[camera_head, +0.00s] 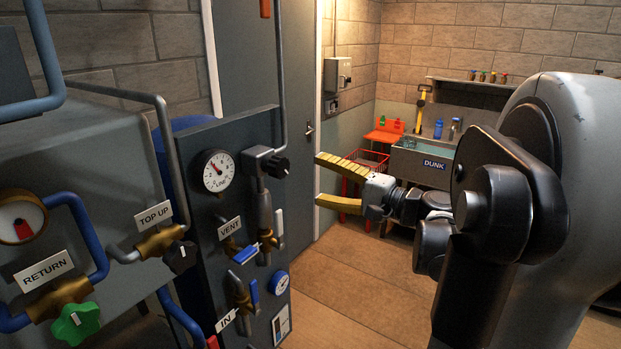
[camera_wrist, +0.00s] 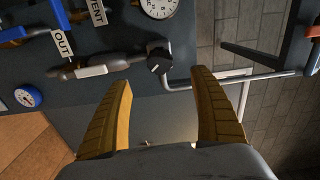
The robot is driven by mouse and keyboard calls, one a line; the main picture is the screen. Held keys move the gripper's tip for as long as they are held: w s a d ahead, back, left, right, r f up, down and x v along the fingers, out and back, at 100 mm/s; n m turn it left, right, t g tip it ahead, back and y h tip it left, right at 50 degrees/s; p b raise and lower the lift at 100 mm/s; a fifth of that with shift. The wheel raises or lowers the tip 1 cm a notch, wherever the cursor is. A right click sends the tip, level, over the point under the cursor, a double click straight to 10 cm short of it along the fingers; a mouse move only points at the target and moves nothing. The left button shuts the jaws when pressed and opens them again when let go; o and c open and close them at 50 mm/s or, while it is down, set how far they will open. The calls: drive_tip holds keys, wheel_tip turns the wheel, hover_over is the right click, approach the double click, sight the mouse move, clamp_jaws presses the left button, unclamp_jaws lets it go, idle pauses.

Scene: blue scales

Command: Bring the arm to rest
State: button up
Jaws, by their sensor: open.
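My gripper (camera_head: 318,178) is at the middle of the head view, with two yellow ribbed fingers spread apart and nothing between them. It points left, toward the dark panel (camera_head: 205,145) with the gauge and valves, and looks apart from it. In the wrist view my gripper (camera_wrist: 162,85) shows the same two open fingers. Beyond them are a black knob (camera_wrist: 158,62) on a grey pipe fitting and part of a white gauge (camera_wrist: 160,6). My arm fills the right of the head view and hides part of the room.
At left stand a grey tank with a green valve handle (camera_head: 75,322), blue pipes and a "TOP UP" valve (camera_head: 160,242). A "DUNK" basin (camera_head: 420,164) and a red wire rack (camera_head: 366,165) stand at the back. The floor (camera_head: 350,285) between is clear.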

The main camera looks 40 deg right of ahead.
drive_tip(key=s+a+f+n+g+h+b, duration=0.1)
drive_tip(key=s+a+f+n+g+b, duration=0.2)
drive_tip(key=a+f, duration=0.55)
drive_tip(key=s+a+f+n+g+b, duration=0.25)
drive_tip(key=a+f+g, duration=0.3)
drive_tip(key=a, duration=0.65)
drive_tip(key=s+a+f+n+g+h+b, duration=0.1)
drive_tip(key=s+a+f+n+h+b, duration=0.1)
drive_tip(key=s+f+n+h, duration=0.3)
drive_tip(key=s+f+n, duration=0.3)
drive_tip(key=s+f, duration=0.1)
drive_tip(key=shift+s+b, duration=0.3)
drive_tip(key=shift+b, duration=0.05)
